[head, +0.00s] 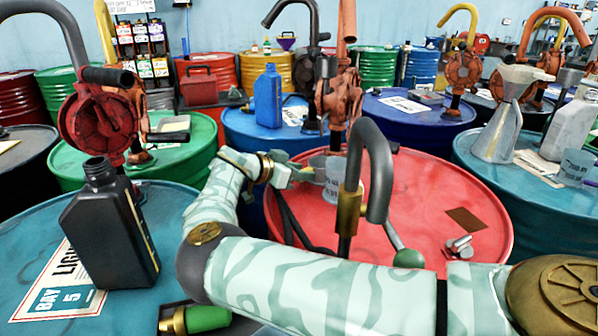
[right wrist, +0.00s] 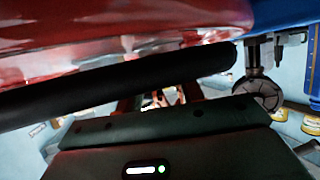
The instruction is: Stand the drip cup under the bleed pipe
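A pale translucent cup (head: 334,182) with dark markings, seemingly the drip cup, stands on the far part of the red drum's top (head: 445,185). A grey curved pipe (head: 372,150) with a brass collar rises in front of it; I take it for the bleed pipe. Its mouth faces down, right of and nearer than the cup. My right arm reaches in from the right and bends back; its gripper (head: 306,173) is at the cup's left side. Whether its fingers touch or grip the cup is unclear. The right wrist view shows no cup. My left gripper is out of view.
A black jug (head: 110,225) stands on the teal drum at left. A red pump (head: 338,95) rises behind the cup. A brown patch (head: 465,219) and small metal cylinders (head: 460,246) lie right on the red drum. A metal funnel can (head: 500,125) and another cup (head: 575,167) stand at right.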

